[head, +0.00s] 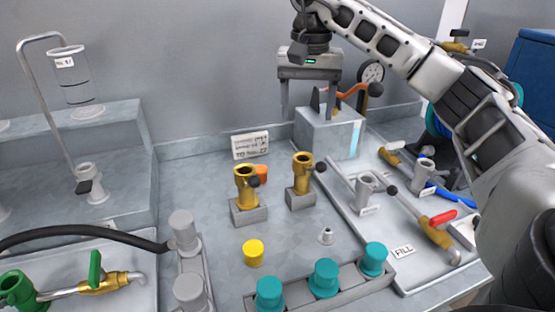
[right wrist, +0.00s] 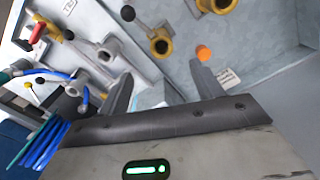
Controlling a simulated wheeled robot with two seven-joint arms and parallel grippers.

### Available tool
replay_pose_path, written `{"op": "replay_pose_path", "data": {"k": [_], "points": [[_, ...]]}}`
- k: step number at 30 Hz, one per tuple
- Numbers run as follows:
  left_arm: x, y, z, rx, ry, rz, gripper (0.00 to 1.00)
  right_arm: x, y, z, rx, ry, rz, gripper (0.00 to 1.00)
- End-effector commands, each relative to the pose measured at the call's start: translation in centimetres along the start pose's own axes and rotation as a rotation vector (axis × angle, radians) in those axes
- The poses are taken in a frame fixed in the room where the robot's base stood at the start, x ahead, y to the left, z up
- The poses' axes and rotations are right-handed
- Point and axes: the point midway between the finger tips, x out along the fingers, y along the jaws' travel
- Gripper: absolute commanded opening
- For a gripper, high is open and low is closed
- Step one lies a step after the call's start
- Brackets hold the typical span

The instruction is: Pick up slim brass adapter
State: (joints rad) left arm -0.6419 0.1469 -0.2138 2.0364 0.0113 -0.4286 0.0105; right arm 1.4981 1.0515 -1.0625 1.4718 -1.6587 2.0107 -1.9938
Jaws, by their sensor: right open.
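Two brass adapters stand upright on small grey blocks in the middle of the bench in the head view. The right one (head: 302,172) looks a little slimmer than the left one (head: 245,188); each has a dark ball-ended lever. In the right wrist view the right one (right wrist: 159,42) lies ahead of the fingers, and the left one (right wrist: 222,6) is cut by the top edge. My right gripper (head: 308,108) is open and empty, above and behind the adapters, apart from both. It also shows in the right wrist view (right wrist: 160,85). My left gripper is out of view.
A grey box (head: 325,135) with a lever stands just behind and below my right gripper. A sign (head: 250,146) and an orange cap (head: 262,172) sit behind the left adapter. A yellow cap (head: 253,253) and teal caps (head: 323,278) are in front. A valve tray (head: 405,250) lies right.

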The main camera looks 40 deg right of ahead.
Motion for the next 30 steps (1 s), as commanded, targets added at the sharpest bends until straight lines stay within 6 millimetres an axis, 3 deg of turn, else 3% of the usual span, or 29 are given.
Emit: {"op": "replay_pose_path", "data": {"k": [5, 18, 26, 30], "points": [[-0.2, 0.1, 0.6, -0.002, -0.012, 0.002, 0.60, 1.1, 0.1, 0.0, 0.002, -0.002, 0.002, 0.66], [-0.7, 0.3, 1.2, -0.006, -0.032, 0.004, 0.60, 9.6, 0.0, 0.1, 0.001, -0.002, 0.000, 0.66], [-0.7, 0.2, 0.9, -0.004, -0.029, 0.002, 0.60, 11.4, 0.0, 0.1, 0.000, -0.001, 0.000, 0.66], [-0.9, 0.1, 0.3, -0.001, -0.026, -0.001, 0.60, 13.5, 0.1, 0.1, 0.000, -0.003, 0.002, 0.66]]}}
